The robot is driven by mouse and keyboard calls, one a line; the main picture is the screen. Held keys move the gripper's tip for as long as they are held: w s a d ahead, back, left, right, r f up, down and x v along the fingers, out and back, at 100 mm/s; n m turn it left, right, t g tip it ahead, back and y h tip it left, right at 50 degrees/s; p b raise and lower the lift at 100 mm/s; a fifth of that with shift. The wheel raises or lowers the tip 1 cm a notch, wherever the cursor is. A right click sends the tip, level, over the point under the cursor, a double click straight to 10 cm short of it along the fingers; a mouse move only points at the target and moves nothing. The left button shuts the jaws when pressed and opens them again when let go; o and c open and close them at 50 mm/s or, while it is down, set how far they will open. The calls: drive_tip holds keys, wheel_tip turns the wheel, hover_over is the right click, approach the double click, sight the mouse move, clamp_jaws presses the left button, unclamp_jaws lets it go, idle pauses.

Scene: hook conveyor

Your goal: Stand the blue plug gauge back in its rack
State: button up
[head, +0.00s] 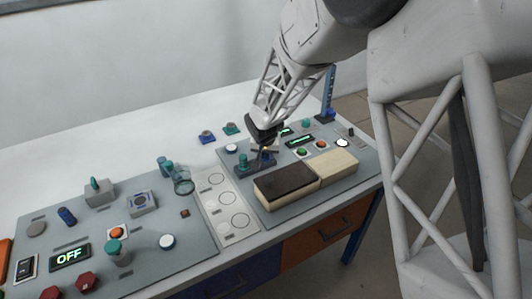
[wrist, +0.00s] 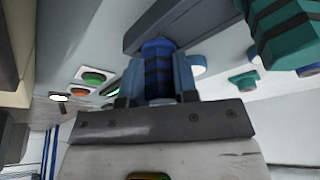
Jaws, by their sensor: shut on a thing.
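My gripper (head: 262,146) points down over the dark grey rack (head: 258,166) on the right-hand panel. In the wrist view its two fingers (wrist: 158,85) are shut around the blue plug gauge (wrist: 158,68), a blue cylinder with dark bands. The gauge's far end is close to the rack's dark grey bar (wrist: 190,24); I cannot tell whether it sits in a hole. A teal gauge (head: 242,161) stands at the rack's left end, and it shows large in the wrist view (wrist: 288,30). In the head view the blue gauge is mostly hidden by my gripper.
A black-topped block (head: 286,181) and a cream block (head: 334,166) lie in front of the rack. Lit buttons and displays (head: 300,140) are behind to the right. Small blue (head: 207,135) and teal (head: 231,128) pieces stand at the back. A white strip (head: 224,204) lies left.

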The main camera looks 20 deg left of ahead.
drive_tip(key=o, duration=1.4)
drive_tip(key=shift+r, duration=0.1)
drive_tip(key=shift+r, duration=3.4)
drive_tip(key=shift+d, duration=0.1)
